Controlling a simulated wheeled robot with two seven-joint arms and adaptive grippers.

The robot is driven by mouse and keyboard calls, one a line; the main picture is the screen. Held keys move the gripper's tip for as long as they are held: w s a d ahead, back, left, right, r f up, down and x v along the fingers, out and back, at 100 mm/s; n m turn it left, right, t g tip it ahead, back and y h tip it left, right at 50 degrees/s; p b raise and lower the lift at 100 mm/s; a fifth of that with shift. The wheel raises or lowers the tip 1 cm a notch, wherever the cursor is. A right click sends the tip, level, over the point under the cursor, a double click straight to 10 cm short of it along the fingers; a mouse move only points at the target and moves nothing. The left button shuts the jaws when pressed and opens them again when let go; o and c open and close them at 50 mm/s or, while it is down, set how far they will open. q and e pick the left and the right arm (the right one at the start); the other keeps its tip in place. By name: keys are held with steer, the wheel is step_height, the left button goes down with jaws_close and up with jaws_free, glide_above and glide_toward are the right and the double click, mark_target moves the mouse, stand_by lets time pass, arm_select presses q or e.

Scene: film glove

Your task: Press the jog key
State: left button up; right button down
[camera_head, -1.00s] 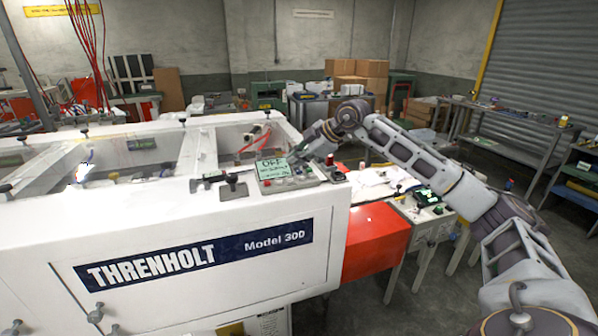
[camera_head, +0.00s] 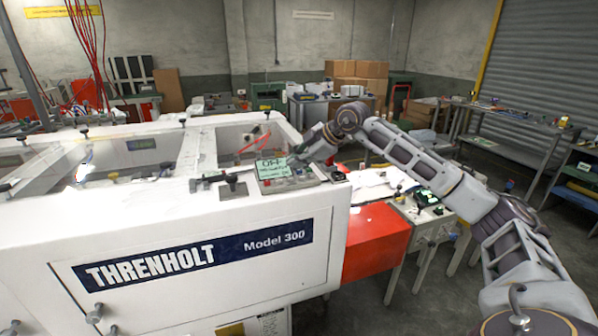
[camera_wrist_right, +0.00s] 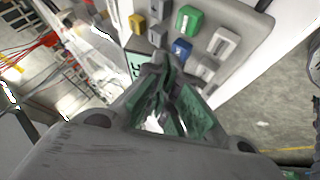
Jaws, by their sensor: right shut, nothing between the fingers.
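The control panel (camera_head: 308,181) sits on the near right corner of the white machine, with a green display (camera_head: 271,167) reading OFF. The right wrist view shows its keys: a green key (camera_wrist_right: 188,18), a blue key (camera_wrist_right: 181,48), a yellow key (camera_wrist_right: 137,22) and several grey ones. I cannot read which one is the jog key. My right gripper (camera_head: 294,164) is shut and empty, low over the panel beside the display. In the wrist view its fingertips (camera_wrist_right: 162,62) are just left of the blue key; contact cannot be told. My left gripper is not in view.
The white machine (camera_head: 200,290) has open bays and a black clamp handle (camera_head: 232,181) left of the panel. A red chute (camera_head: 375,240) and a cluttered side table (camera_head: 425,217) stand right of it. Open floor lies further right.

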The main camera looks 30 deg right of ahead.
mark_target(297, 172)
steer(key=shift+f, duration=0.45)
stand_by(0.7)
steer(key=shift+r, duration=0.15)
steer(key=shift+r+p, duration=0.5)
steer(key=shift+r, duration=0.25)
stand_by(0.4)
steer(key=shift+r+p, duration=2.05)
steer(key=shift+r, duration=0.5)
steer(key=shift+f, duration=0.1)
